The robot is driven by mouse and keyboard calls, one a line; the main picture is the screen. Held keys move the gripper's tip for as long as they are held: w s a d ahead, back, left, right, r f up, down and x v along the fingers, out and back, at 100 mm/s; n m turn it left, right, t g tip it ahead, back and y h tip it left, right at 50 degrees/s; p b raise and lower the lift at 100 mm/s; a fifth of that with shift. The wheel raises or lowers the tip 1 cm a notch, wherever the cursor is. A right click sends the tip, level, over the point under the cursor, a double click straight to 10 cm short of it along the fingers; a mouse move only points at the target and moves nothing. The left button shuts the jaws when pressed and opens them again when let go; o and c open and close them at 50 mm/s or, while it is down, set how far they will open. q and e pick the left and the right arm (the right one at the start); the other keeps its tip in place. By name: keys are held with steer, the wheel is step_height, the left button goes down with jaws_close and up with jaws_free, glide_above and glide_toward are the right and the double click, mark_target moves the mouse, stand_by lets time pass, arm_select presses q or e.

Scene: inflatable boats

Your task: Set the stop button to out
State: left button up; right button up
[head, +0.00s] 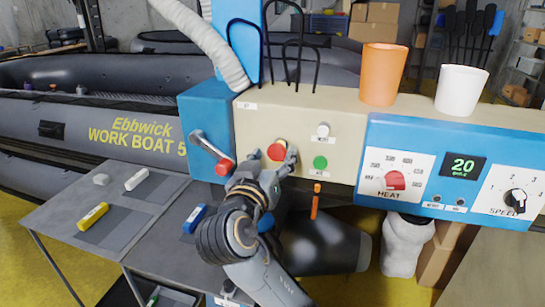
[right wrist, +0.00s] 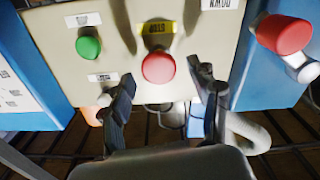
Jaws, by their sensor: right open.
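The red stop button (head: 277,150) sits on the cream control panel (head: 345,115), just beyond my right gripper in the head view. In the right wrist view the stop button (right wrist: 158,67) has a yellow label above it and lies ahead of and between the open fingers. My right gripper (head: 271,167) is open and empty in front of the button; its fingers (right wrist: 165,82) stand either side of it in the right wrist view. I cannot tell whether they touch it, or whether the button is in or out. My left gripper is not in view.
A green button (head: 320,162) and a pale knob (head: 323,129) are right of the stop button. A red-handled lever (head: 224,166) is at its left. Orange (head: 384,75) and white (head: 460,90) cups stand on top. A grey table (head: 60,215) is at left.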

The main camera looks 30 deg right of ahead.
steer(key=v, duration=1.2)
stand_by(0.3)
